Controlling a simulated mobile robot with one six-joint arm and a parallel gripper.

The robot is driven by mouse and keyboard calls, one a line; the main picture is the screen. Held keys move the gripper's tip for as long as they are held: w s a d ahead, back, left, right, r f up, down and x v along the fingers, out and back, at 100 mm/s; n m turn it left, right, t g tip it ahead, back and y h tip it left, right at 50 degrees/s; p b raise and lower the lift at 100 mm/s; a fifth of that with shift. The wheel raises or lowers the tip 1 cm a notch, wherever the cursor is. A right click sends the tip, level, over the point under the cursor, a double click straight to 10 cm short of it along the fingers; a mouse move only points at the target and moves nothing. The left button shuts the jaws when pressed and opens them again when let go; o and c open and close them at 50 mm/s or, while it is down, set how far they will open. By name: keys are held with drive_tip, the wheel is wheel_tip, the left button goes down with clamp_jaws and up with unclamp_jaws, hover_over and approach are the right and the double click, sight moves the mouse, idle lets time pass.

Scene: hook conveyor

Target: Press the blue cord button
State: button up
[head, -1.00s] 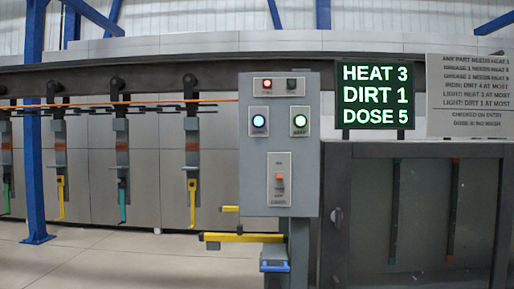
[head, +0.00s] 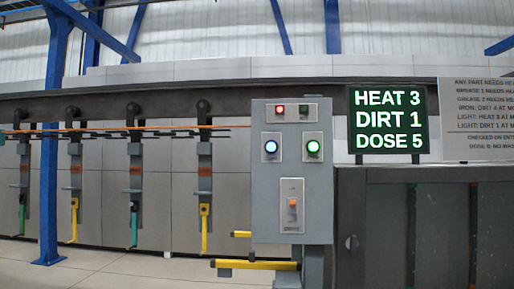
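A blue-lit round button (head: 270,147) sits on the upper left of the grey control panel (head: 262,215). A small label lies under it, too small to read. A green-lit button (head: 313,148) is to its right. Above them are a lit red lamp (head: 280,109) and a dark green lamp (head: 304,110). An orange switch (head: 292,203) is on a pale plate lower on the panel. An orange cord (head: 100,129) runs left from near the panel across the hooks. My gripper is not in view, and nothing covers the blue button.
Several hangers with yellow or green hooks (head: 204,230) hang from the dark overhead rail (head: 235,100) at left. Yellow bars (head: 255,265) stick out below the panel. A display (head: 388,120) reads HEAT 3, DIRT 1, DOSE 5. A dark glazed cabinet (head: 385,230) stands right.

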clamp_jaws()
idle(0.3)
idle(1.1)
